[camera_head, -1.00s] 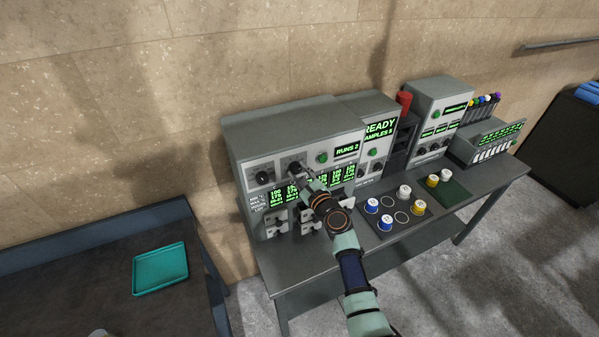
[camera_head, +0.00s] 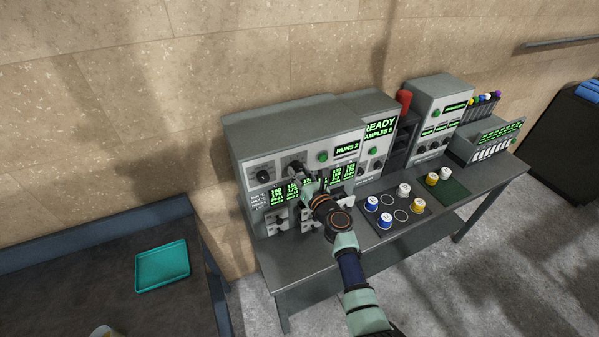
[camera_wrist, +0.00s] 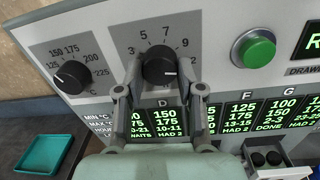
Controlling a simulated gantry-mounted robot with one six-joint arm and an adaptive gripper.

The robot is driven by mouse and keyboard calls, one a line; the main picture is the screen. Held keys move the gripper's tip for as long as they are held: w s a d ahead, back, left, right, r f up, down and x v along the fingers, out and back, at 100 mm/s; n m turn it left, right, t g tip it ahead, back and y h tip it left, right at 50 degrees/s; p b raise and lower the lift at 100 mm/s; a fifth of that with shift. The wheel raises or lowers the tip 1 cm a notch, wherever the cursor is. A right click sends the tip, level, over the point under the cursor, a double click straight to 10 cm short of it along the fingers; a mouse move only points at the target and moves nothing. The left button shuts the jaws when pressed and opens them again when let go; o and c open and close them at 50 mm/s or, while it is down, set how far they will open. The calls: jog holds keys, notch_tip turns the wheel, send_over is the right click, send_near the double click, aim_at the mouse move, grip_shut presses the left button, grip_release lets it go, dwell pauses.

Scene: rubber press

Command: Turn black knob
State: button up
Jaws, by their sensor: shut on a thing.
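The grey press cabinet (camera_head: 240,150) has two black knobs on its front. The right black knob (camera_wrist: 160,66), with a scale whose visible numbers include 5, 7 and 9, sits between the fingers of my gripper (camera_wrist: 161,77). The fingers are shut on its sides. In the head view my gripper (camera_head: 303,174) reaches the panel at this knob. The left black knob (camera_wrist: 72,77), with a scale up to 225, stands apart from it.
A green button (camera_wrist: 254,49) is right of the held knob. Green display panels (camera_wrist: 242,118) and drawers (camera_wrist: 278,172) lie below. A teal tray (camera_head: 162,266) lies on the left table. Lidded cups (camera_head: 385,222) stand on the bench at right.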

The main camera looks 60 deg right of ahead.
jog(key=shift+r, duration=0.1)
dwell(0.4)
jog(key=o, duration=1.2)
jog(key=shift+c, duration=0.2)
